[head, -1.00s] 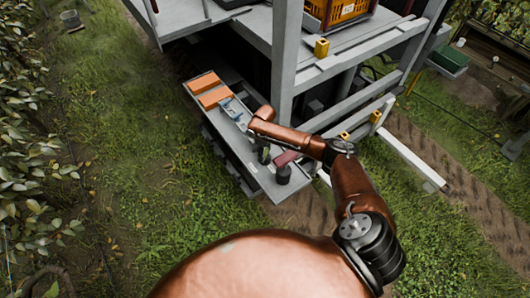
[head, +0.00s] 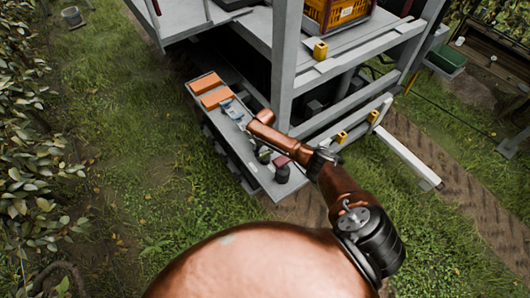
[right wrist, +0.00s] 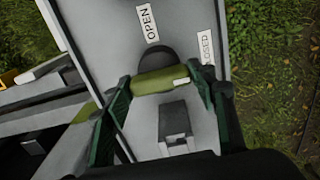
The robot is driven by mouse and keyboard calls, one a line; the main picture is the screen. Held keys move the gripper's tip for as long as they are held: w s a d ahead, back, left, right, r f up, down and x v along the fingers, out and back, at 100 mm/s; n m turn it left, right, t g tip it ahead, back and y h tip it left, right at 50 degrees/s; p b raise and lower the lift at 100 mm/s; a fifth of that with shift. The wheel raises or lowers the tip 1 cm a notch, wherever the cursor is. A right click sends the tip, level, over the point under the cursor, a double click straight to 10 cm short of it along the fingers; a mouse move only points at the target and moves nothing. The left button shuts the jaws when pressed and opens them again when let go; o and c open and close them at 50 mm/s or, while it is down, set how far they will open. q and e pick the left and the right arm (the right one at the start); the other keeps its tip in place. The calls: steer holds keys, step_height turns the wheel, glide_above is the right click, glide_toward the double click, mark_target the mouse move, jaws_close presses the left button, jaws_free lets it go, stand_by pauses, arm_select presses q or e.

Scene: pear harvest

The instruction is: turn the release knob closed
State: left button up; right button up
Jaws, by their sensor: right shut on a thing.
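The release knob (right wrist: 152,83) is an olive-green bar on a dark round base, fixed to a grey panel (right wrist: 195,20). A white mark sits near the bar's right end. The OPEN label (right wrist: 148,23) is above the knob, and the partly hidden CLOSED label (right wrist: 206,46) is above and to its right. My right gripper (right wrist: 160,90) has dark green fingers on both ends of the bar and is shut on it. In the head view my right gripper (head: 262,154) is small and dark at the shelf, and the knob cannot be made out. My left gripper is not in view.
The grey shelf (head: 258,177) carries two orange blocks (head: 216,98) and a dark cylinder (head: 282,174). A grey upright post (head: 284,70) stands close to my right arm. A grey block (right wrist: 174,122) sits on the panel below the knob. Grass lies left of the shelf.

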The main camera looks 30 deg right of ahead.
mark_target(265, 153)
stand_by(0.4)
steer(key=o, duration=1.2)
steer(key=shift+c, duration=0.2)
step_height(265, 153, up, 12)
